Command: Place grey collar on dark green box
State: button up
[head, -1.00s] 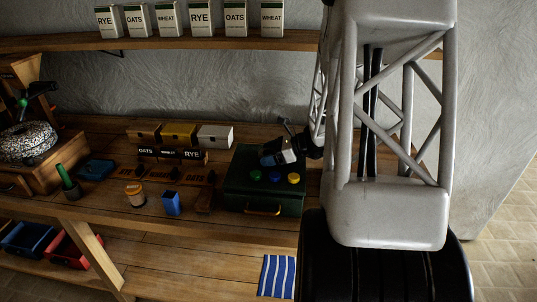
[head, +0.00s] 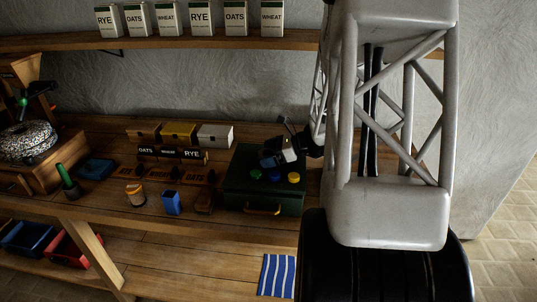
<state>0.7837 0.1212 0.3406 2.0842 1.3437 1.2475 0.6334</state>
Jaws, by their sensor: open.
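The dark green box (head: 235,187) stands on the bench, right of centre, with a yellowish handle on its front. Blue, green and yellow round pieces sit on its top. My gripper (head: 268,159) is over the rear part of the box top, reaching in from the right. It is open; its fingers are small and dark here, so the gap between them is hard to see. A pale block-like part shows beside the fingers, and I cannot tell whether it belongs to the gripper. I cannot make out a grey collar with certainty.
Left of the box are a blue block (head: 171,204), an orange jar (head: 135,195) and a brown item (head: 204,204). Behind them stand small brown, yellow and white bins (head: 215,136). A speckled ring (head: 27,142) is at far left. A striped cloth (head: 277,276) lies lower down.

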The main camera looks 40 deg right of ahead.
jog(key=shift+v, duration=5.95)
jog(key=shift+a, duration=0.15)
jog(key=a+r+n+g, duration=0.1)
jog(key=a+n, duration=0.1)
jog(key=a, duration=0.2)
jog(key=a+r+n+g, duration=0.1)
jog(key=a+n, duration=0.1)
jog(key=a, duration=0.2)
jog(key=a+r+n+g, duration=0.1)
jog(key=a+r+g, duration=0.1)
jog(key=a, duration=0.3)
jog(key=shift+n, duration=0.4)
jog(key=s+a+r+n+g+h, duration=0.1)
jog(key=s+a+r+n+h, duration=0.1)
jog(key=s+a+n, duration=0.4)
jog(key=s+a+r+n+g+h, duration=0.1)
jog(key=s+a+n+h, duration=0.3)
jog(key=a, duration=0.7)
jog(key=s+a+r+n+g+h, duration=0.1)
jog(key=s+a+r+n+h, duration=0.2)
jog(key=s+a+n, duration=0.5)
jog(key=a+r+n, duration=0.1)
jog(key=n, duration=0.2)
jog(key=shift+s+a+h, duration=0.3)
jog(key=shift+a+h, duration=0.05)
jog(key=shift+h, duration=0.05)
